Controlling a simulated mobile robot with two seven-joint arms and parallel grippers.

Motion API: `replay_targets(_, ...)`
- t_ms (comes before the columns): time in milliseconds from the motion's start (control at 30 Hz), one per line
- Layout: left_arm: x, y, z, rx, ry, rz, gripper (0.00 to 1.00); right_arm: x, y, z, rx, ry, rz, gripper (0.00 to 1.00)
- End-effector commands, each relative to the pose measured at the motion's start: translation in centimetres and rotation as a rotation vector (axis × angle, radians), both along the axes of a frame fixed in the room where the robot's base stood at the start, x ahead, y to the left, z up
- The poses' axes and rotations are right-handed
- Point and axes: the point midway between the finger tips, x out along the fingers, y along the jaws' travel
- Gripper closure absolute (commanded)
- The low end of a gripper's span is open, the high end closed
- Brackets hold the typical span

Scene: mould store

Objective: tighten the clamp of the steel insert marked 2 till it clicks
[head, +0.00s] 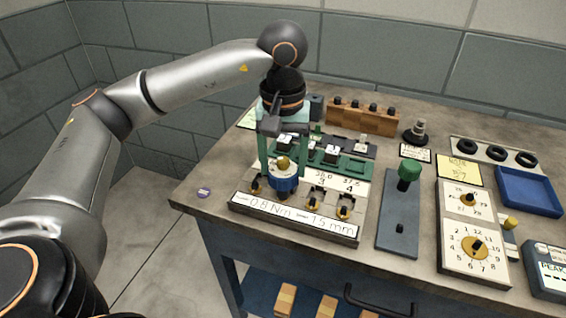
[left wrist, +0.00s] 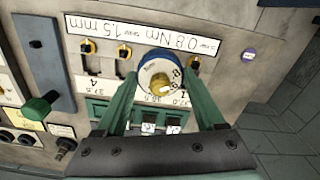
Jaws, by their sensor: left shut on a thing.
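My left gripper (head: 284,177) is shut on a blue torque driver (head: 284,185) with a brass top, held upright over the front of the clamp block (head: 290,222). In the left wrist view the driver (left wrist: 148,72) shows a white numbered dial between the green fingers (left wrist: 158,92). It covers the second clamp place, between the outermost brass clamp screw (head: 257,187) and the screw at 3 (head: 315,204). The insert mark 2 and its clamp are hidden, so I cannot tell whether the driver is seated. The screw at 4 (head: 344,212) is clear. My right gripper is not in view.
The block's front label (head: 300,217) reads 0.8 Nm and 1.5 mm. Green holders (head: 352,164) lie behind it. To the right are a grey plate with a green knob (head: 409,172), a dial panel (head: 472,265) and a blue tray (head: 528,190). A wooden rack (head: 362,118) stands behind.

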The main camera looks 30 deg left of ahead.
Motion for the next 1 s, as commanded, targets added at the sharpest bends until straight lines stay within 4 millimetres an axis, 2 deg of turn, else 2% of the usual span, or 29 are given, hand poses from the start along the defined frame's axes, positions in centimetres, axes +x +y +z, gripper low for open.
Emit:
replay_targets(333, -0.1, -0.1, -0.3, -0.001, 0.005, -0.039, 1.00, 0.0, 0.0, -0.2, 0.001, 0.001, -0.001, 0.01)
replay_targets(567, -0.1, -0.1, -0.5, -0.001, 0.006, -0.166, 1.00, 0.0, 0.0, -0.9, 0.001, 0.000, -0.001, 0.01)
replay_targets(833, -0.1, -0.1, -0.6, 0.000, 0.010, -0.178, 1.00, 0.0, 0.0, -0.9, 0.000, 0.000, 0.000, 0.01)
replay_targets(1000, -0.2, -0.1, -0.8, 0.000, 0.012, -0.278, 1.00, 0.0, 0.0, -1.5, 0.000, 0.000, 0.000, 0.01)
